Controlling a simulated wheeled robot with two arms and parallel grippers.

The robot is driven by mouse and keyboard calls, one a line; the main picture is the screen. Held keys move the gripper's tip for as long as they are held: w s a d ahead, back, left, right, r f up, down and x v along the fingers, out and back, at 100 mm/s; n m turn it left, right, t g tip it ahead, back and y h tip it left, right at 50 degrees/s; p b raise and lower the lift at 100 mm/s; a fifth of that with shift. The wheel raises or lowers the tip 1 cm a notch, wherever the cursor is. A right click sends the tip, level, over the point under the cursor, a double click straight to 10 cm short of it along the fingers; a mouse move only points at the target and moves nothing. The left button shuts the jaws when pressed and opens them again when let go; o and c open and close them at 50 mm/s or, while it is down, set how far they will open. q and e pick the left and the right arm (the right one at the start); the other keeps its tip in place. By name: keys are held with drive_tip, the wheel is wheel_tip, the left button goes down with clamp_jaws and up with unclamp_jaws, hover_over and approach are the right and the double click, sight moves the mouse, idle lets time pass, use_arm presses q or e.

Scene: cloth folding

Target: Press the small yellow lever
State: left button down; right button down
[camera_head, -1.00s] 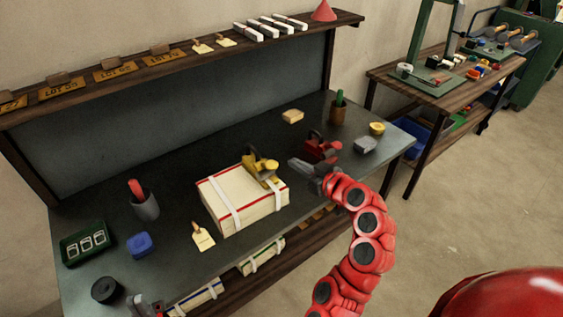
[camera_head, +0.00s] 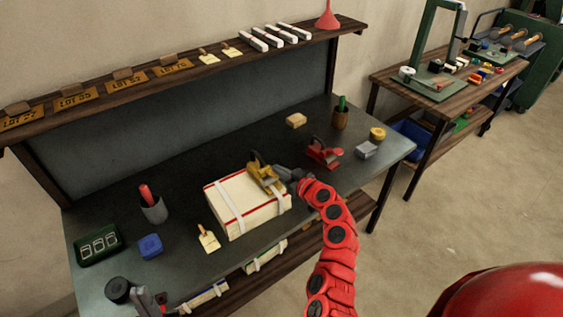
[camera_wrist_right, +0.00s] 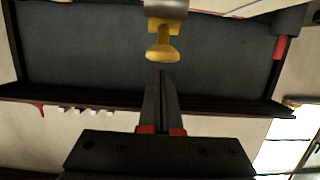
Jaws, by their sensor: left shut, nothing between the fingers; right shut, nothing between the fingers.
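A yellow strapping tool (camera_head: 262,175) sits on top of the cream strapped package (camera_head: 226,208) on the bench. In the right wrist view its yellow lever (camera_wrist_right: 162,50) has a rounded end and lies just beyond my fingertips. My right gripper (camera_head: 283,173) is at the tool's right side, with its shut, empty fingers (camera_wrist_right: 160,78) pointing at the lever. Whether they touch it I cannot tell. My left gripper (camera_head: 150,302) is at the lower left, by the bench's front edge, away from the package.
A red tool (camera_head: 322,153), a grey block (camera_head: 366,150) and a yellow roll (camera_head: 377,134) lie to the right. A cup (camera_head: 153,209), a blue block (camera_head: 150,246), a tag (camera_head: 208,238) and a green tray (camera_head: 98,245) are on the left. A shelf (camera_head: 180,73) runs behind.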

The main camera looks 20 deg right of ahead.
drive_tip(key=shift+f, duration=0.2)
wheel_tip(320, 180, down, 7)
drive_tip(key=s+t+y+b, duration=0.25)
drive_tip(key=t+b, duration=0.35)
drive_tip(key=b, duration=3.1)
drive_tip(key=shift+s+d+r+p, duration=0.55)
drive_tip(key=shift+r+p, duration=0.65)
drive_tip(key=shift+r, duration=1.05)
drive_tip(key=r+b+v, duration=0.1)
drive_tip(key=v, duration=0.9)
drive_tip(key=shift+s+d, duration=0.2)
drive_tip(key=shift+s, duration=0.2)
